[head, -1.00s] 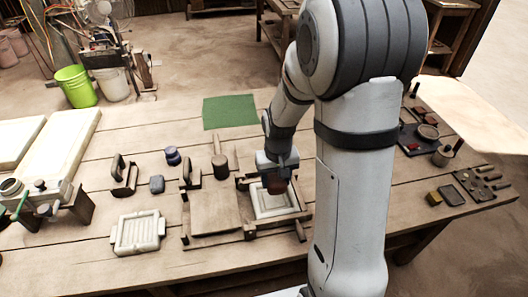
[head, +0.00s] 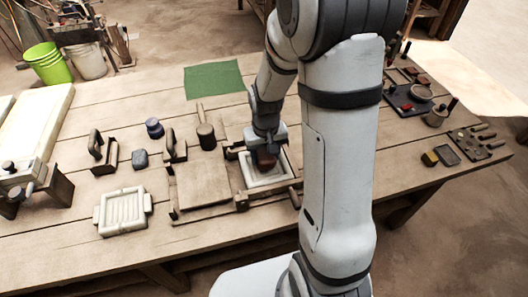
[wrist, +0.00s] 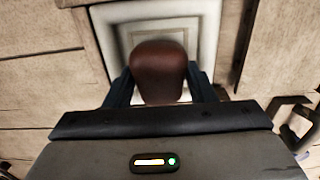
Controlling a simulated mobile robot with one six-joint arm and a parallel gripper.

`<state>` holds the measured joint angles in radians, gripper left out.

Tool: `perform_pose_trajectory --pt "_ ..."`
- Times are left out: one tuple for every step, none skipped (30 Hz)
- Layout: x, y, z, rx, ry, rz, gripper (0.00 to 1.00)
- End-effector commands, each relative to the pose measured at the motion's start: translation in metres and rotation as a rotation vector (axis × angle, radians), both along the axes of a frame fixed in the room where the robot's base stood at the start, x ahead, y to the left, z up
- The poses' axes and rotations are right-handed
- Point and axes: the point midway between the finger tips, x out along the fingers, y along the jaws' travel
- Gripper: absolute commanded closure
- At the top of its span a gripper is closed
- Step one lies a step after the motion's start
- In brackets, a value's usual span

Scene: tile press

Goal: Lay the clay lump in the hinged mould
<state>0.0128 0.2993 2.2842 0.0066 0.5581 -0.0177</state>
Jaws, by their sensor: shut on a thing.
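The clay lump (wrist: 159,72) is reddish brown and rounded. My gripper (head: 266,150) is shut on it, with a dark finger on each side in the wrist view. In the head view the lump (head: 266,161) is over the white recessed half of the hinged mould (head: 281,178). In the wrist view the white stepped recess (wrist: 203,38) lies behind the lump. I cannot tell whether the lump touches the recess floor. The mould's wooden leaf (head: 203,185) lies open flat to the left.
A white ribbed tray (head: 122,211) lies to the left. A wooden mallet (head: 206,136), a dark blue pot (head: 154,128) and a green mat (head: 213,79) are behind the mould. Several small tools and a dark tray (head: 410,97) are at the right. The table front is clear.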

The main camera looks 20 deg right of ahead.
Motion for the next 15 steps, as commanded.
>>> perform_pose_trajectory --pt "0.0001 0.0001 -0.0069 0.000 0.000 0.000 0.81" --pt "0.0001 0.0001 -0.0082 0.000 0.000 0.000 0.81" --pt "0.0001 0.0002 -0.0094 0.000 0.000 0.000 0.81" --pt "0.0001 0.0002 -0.0099 0.000 0.000 0.001 0.81" --pt "0.0001 0.0002 -0.0102 0.000 0.000 0.001 0.81" --pt "0.0001 0.0003 -0.0102 0.000 0.000 0.001 0.81" --pt "0.0001 0.0003 -0.0101 0.000 0.000 0.001 0.81" --pt "0.0001 0.0003 -0.0099 0.000 0.000 0.001 0.81" --pt "0.0002 0.0004 -0.0096 0.000 0.000 0.001 0.81" --pt "0.0002 0.0004 -0.0095 0.000 0.000 0.001 0.81" --pt "0.0002 0.0004 -0.0095 0.000 0.000 0.001 0.81" --pt "0.0001 0.0005 -0.0094 0.000 0.000 0.001 0.81" --pt "0.0001 0.0005 -0.0094 0.000 0.000 0.001 0.48" --pt "0.0001 0.0005 -0.0094 0.000 0.000 0.001 0.46" --pt "0.0001 0.0005 -0.0094 0.000 0.000 0.001 0.43"
